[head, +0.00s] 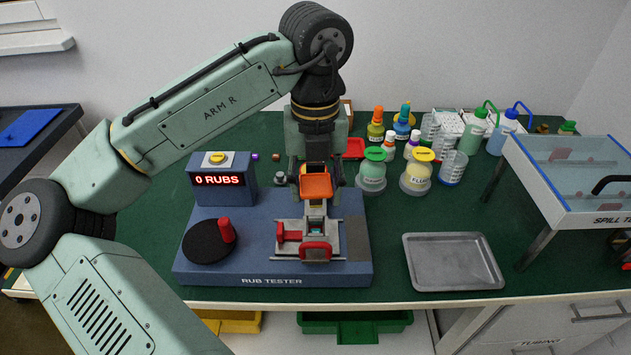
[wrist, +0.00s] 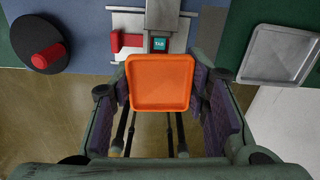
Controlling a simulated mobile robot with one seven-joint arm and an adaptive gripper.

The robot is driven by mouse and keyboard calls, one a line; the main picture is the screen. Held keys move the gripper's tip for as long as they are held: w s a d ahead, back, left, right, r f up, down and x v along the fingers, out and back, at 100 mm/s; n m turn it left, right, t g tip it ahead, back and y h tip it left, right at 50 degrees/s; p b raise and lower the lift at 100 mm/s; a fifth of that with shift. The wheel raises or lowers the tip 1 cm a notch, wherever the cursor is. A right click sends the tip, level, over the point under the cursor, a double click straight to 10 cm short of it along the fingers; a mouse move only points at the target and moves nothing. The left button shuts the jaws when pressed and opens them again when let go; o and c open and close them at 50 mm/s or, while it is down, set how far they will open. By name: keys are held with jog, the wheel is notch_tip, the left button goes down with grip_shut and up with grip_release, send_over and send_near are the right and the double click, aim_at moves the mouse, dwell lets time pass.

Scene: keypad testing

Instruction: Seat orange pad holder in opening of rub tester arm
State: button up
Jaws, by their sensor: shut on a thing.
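The orange pad holder (head: 317,187) is a square, shallow tray-like piece with a raised rim. My gripper (head: 317,176) is shut on it, with a purple-lined finger at each side, as the wrist view (wrist: 160,82) shows. The holder is above the blue rub tester (head: 205,272), behind its front carriage. The tester's pale grey arm (head: 316,210) runs forward just below the holder in the head view. I cannot make out the arm's opening or the gap beneath the holder.
On the tester are a black disc (head: 203,243) with a red knob, a red lever (head: 290,234) and a "0 RUBS" display (head: 219,180). Bottles (head: 371,172) stand behind right. A metal tray (head: 450,262) lies right. Bare green table shows between tester and tray.

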aim_at(316, 211)
jog(key=shift+r+m, duration=0.1)
jog(key=shift+m, duration=0.3)
jog(key=shift+s+r+p, duration=0.1)
jog(key=shift+p, duration=0.25)
jog(key=shift+f+b, duration=1.55)
jog(key=shift+f, duration=1.25)
jog(key=shift+p, duration=0.75)
jog(key=shift+f+b, duration=0.75)
jog(key=shift+f, duration=0.55)
jog(key=o, duration=1.1)
jog(key=shift+r, duration=0.1)
